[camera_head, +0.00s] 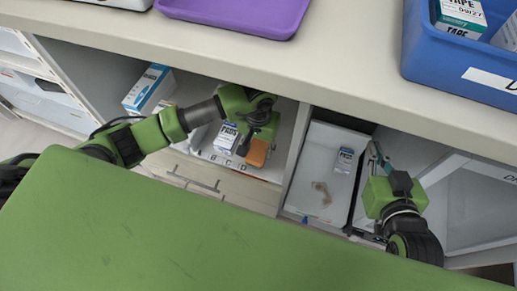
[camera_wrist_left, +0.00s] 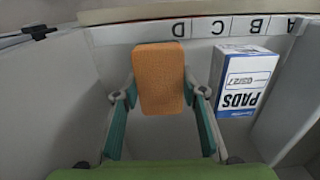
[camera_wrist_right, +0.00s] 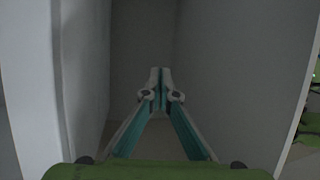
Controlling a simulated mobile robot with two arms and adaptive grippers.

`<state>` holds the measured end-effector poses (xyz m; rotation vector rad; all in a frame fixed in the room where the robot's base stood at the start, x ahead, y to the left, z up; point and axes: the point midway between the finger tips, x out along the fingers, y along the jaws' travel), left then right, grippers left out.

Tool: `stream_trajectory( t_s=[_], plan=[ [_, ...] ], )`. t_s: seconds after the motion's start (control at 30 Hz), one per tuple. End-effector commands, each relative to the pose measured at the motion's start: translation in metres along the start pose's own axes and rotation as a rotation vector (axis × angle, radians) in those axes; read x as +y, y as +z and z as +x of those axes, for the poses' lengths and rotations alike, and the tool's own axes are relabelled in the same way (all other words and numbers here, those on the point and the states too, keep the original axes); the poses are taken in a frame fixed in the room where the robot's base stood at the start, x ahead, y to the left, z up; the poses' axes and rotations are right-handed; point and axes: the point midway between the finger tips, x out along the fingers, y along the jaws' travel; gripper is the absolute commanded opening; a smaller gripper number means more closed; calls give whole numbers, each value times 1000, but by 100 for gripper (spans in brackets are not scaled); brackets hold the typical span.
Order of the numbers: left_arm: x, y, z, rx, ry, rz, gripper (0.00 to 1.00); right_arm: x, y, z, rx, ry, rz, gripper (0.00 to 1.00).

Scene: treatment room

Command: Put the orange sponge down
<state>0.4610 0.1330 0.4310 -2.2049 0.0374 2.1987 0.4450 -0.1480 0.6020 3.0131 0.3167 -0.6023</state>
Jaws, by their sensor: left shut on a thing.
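The orange sponge (camera_head: 257,153) is between the fingertips of my left gripper (camera_head: 262,138). In the left wrist view the sponge (camera_wrist_left: 160,78) stands upright, with the fingers (camera_wrist_left: 160,95) shut on it at either side. It is inside the open shelf compartment, in front of a pale strip lettered A to D (camera_wrist_left: 215,28). Whether it touches the floor there I cannot tell. My right gripper (camera_head: 377,158) is at the right, beside a white bin. In the right wrist view its fingertips (camera_wrist_right: 160,80) meet with nothing between them.
A PADS box (camera_wrist_left: 246,82) stands close right of the sponge in the left wrist view. A white bin (camera_head: 297,200) holds another small box (camera_head: 345,160). A blue-white box (camera_head: 148,88) is at left. The counter (camera_head: 330,75) overhangs, carrying a purple tray (camera_head: 235,14) and blue bin (camera_head: 450,75).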

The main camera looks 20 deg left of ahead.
Motion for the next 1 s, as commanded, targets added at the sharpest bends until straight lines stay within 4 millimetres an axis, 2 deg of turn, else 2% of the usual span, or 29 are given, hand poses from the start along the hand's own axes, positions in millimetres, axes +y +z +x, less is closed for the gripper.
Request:
stream_trajectory(
  t_s=[1.0],
  plan=[
    [0, 0, 6, 1, 1, 0, 4, -2, -24, 2, 108, -5, 0, 0]
  ],
)
